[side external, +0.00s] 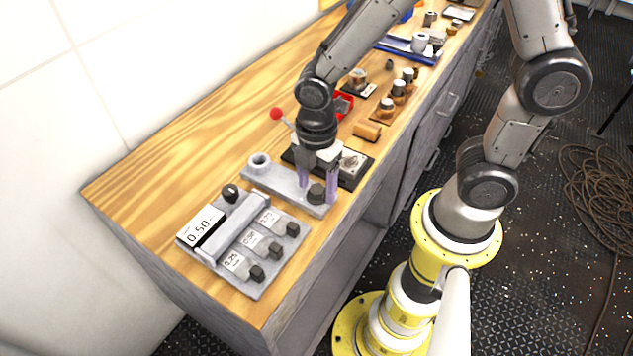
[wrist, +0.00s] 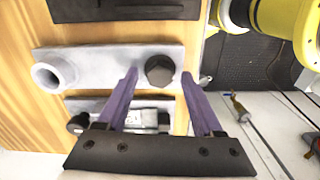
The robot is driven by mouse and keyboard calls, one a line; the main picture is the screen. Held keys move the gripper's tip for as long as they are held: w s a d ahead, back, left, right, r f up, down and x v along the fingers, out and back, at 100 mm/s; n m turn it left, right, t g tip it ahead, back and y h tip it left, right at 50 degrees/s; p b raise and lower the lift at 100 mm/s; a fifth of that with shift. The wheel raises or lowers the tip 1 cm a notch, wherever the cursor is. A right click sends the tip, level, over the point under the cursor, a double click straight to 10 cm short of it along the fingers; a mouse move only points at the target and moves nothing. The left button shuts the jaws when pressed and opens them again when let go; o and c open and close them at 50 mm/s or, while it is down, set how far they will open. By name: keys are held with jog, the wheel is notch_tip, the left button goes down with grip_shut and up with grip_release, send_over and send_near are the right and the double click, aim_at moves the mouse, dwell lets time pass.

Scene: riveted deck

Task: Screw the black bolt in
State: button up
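The black bolt (side external: 316,195) has a hex head and stands at the right end of a grey metal bar (side external: 275,180). The bolt (wrist: 159,70) also shows in the wrist view, on the same bar (wrist: 104,66). My gripper (side external: 318,189) points down over that end of the bar. Its two purple fingers stand on either side of the bolt head, and in the wrist view my gripper (wrist: 159,78) is open with gaps between fingers and bolt. How deep the bolt sits in the bar is hidden under its head.
A raised grey ring (side external: 259,163) stands at the bar's other end. A grey panel (side external: 285,252) with black knobs and a 0.50 display lies in front. A dark plate (side external: 357,176) lies just behind. Wooden holders and other parts fill the bench farther back. Bare wood (side external: 160,180) is at left.

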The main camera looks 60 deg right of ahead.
grip_shut()
